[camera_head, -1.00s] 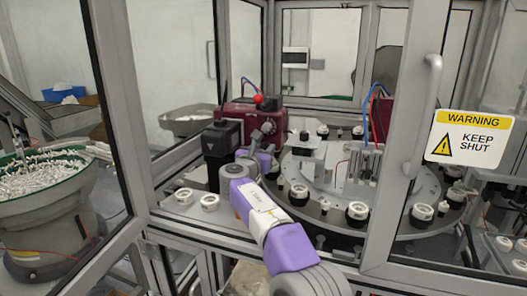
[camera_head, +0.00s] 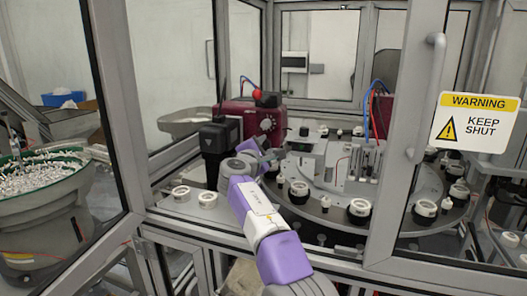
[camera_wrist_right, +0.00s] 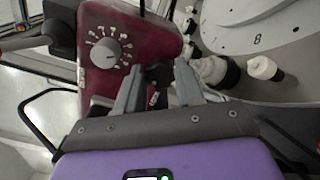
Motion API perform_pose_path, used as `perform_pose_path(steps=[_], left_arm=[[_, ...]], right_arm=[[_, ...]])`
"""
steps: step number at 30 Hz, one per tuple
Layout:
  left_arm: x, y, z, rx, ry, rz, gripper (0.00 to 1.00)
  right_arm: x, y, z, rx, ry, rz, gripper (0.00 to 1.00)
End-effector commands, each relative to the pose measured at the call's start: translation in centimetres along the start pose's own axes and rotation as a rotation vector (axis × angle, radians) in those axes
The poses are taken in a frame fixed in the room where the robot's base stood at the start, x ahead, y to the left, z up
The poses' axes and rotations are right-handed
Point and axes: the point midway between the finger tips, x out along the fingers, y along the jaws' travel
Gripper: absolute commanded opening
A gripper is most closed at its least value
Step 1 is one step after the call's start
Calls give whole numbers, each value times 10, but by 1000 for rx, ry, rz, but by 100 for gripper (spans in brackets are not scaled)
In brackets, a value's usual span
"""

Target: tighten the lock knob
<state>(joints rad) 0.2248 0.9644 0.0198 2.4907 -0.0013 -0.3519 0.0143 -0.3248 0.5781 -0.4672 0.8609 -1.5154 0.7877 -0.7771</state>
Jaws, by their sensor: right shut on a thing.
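A maroon box (camera_head: 238,118) with a round numbered dial stands at the back left of the machine. In the right wrist view the dial's grey knob (camera_wrist_right: 105,53) shows left of my fingers, clear of them. My right gripper (camera_wrist_right: 158,82) is shut on a small dark knob (camera_wrist_right: 158,72), which I take for the lock knob, low on the box's face. The fingers hide much of this knob, and I cannot tell how far it is turned. In the head view my right gripper (camera_head: 263,155) is just below the dial. My left gripper is not in view.
A round turntable (camera_head: 330,208) with white and black cap parts lies to the right. A dark block (camera_head: 217,138) stands left of the gripper. A door frame (camera_head: 405,140) with a warning sign (camera_head: 477,122) is at the right. My right arm passes through the opening.

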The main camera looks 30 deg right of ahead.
Motion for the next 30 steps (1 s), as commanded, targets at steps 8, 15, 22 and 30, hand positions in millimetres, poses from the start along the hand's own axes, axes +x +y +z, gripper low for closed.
perform_pose_path(steps=[8, 15, 22, 30], left_arm=[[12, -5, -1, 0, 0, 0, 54], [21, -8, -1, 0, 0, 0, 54], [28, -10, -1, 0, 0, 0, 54], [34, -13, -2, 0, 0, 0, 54]], right_arm=[[0, -2, -1, 264, -1, 2, 7], [0, -2, -1, 492, 0, 2, 7], [0, -3, -2, 709, 0, 2, 7], [0, -3, -2, 935, 0, 1, 7]])
